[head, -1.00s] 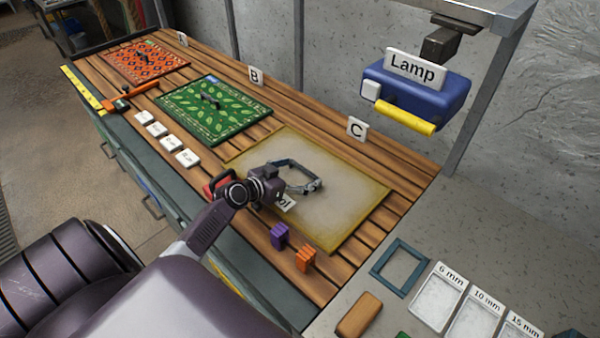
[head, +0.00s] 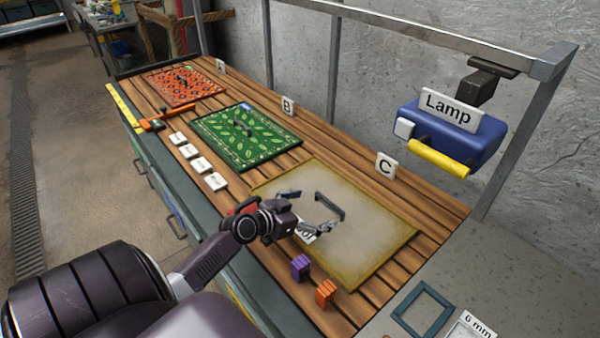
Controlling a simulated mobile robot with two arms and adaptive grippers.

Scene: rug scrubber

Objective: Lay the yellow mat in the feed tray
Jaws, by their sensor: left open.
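The mat at C (head: 372,230) is pale beige with a yellow border, the only yellowish mat in view. It lies flat on the slatted wooden bench. A dark bar, apparently its handle (head: 329,204), stands near its middle. My left gripper (head: 320,211) is open and empty over the mat, its fingers spread on either side of the bar. I cannot tell the height of the fingers above the mat. The gripper partly hides a white label on the mat's near edge. No feed tray is recognisable in view. My right gripper is not in view.
A green leaf mat (head: 262,148) lies near B and an orange patterned mat (head: 200,90) near A. White tiles (head: 197,166), a purple block (head: 300,267) and an orange block (head: 325,294) line the front edge. A blue lamp (head: 470,138) overhangs the right.

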